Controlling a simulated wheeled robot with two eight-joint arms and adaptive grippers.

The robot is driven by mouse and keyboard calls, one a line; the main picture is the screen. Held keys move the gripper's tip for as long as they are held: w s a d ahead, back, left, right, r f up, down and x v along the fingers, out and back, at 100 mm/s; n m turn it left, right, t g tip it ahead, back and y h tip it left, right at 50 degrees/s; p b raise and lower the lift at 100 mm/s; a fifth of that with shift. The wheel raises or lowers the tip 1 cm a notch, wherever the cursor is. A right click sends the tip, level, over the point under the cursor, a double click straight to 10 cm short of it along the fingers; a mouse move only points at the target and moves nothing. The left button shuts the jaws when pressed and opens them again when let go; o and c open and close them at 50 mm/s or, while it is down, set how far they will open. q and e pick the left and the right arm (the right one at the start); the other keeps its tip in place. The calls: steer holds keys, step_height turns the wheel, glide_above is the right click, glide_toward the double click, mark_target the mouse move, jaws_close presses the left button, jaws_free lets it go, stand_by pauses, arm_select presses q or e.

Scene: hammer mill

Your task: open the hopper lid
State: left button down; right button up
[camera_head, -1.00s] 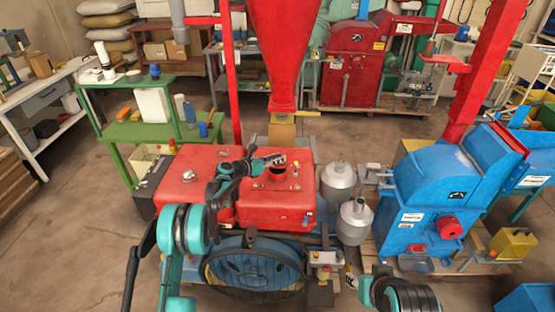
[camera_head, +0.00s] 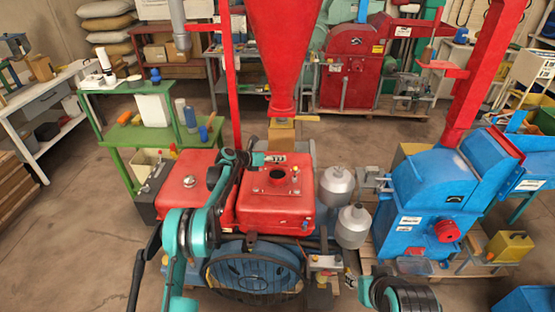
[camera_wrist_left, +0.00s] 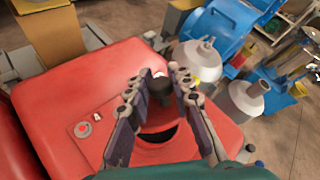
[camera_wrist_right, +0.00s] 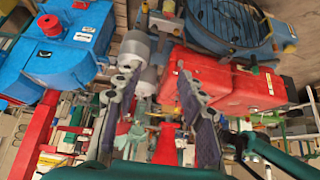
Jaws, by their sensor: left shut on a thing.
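The red box-shaped housing (camera_head: 258,211) has a round dark opening (camera_head: 277,178) in its top. My left gripper (camera_head: 275,158) is just behind the opening in the head view. In the left wrist view, its fingers (camera_wrist_left: 162,72) close around a small dark piece (camera_wrist_left: 164,90), largely hidden between them. I cannot tell whether this piece is the hopper lid or part of it. The opening (camera_wrist_left: 158,134) shows below it, uncovered. My right gripper (camera_wrist_right: 155,75) is open and empty in the right wrist view; its fingers are wide apart.
A red funnel (camera_head: 280,55) hangs above and behind the housing. Two grey canisters (camera_head: 353,226) stand at its right, and a blue machine (camera_head: 430,205) stands beyond them. A green shelf (camera_head: 140,133) stands at left.

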steer(key=shift+w, duration=0.15)
steer(key=c, duration=0.7)
steer(key=w+r+n, duration=0.1)
steer(key=w+n, duration=0.2)
steer(key=w, duration=0.1)
steer(key=w+a+r+n+t, duration=0.1)
steer(key=w+n, duration=0.2)
steer(key=w, duration=0.2)
steer(key=w+a+r+n+h, duration=0.1)
steer(key=w+n, duration=0.3)
steer(key=shift+w, duration=0.2)
jaws_close()
steer(key=n+t+y, duration=0.1)
steer(key=n+t, duration=0.4)
steer(key=n, duration=2.1)
glide_above(276, 180)
steer(key=s, duration=1.2)
step_height(276, 180, down, 14)
steer(key=shift+s, duration=0.1)
steer(key=shift+t, duration=0.3)
steer(key=x, duration=1)
steer(key=shift+f, duration=0.1)
steer(key=shift+w+r, duration=0.35)
steer(key=shift+r, duration=0.2)
steer(key=shift+w+r, duration=0.4)
steer(key=shift+r, duration=0.2)
steer(key=shift+w+r, duration=0.4)
steer(key=shift+r, duration=0.15)
